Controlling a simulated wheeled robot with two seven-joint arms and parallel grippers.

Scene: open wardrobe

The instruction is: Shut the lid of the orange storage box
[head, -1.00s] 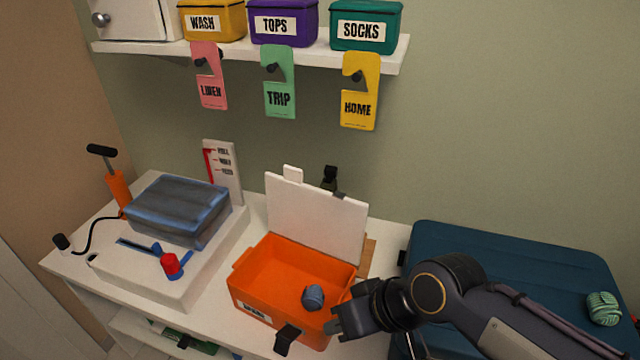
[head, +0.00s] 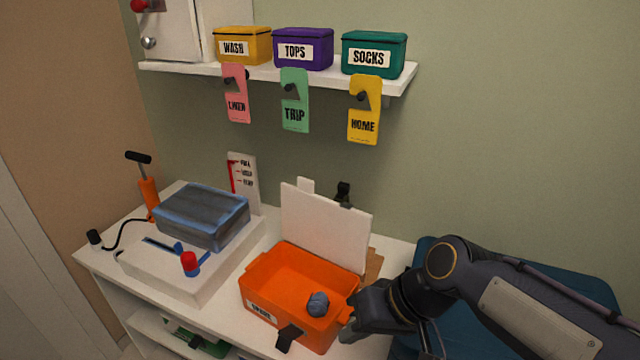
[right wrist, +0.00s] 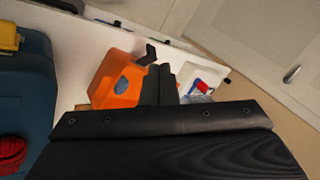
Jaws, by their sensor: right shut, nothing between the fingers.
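The orange storage box (head: 262,284) stands on the white bench top with its white lid (head: 325,226) raised upright at its back edge. A grey-blue balled item (head: 318,303) lies inside the box. A dark latch (head: 289,337) hangs at the box's front. My right gripper (head: 347,332) is shut and empty, just beside the box's right front corner; I cannot tell if it touches. In the right wrist view its dark fingers (right wrist: 159,85) are together, with the orange box (right wrist: 107,68) beyond them. My left gripper is not in view.
A dark blue case (head: 590,290) lies to the right, partly behind my right arm. A grey-blue bundle (head: 203,216) sits on a white unit (head: 180,280) at left, near an orange pump (head: 149,190). The shelf (head: 300,76) above holds labelled bins and hanging tags.

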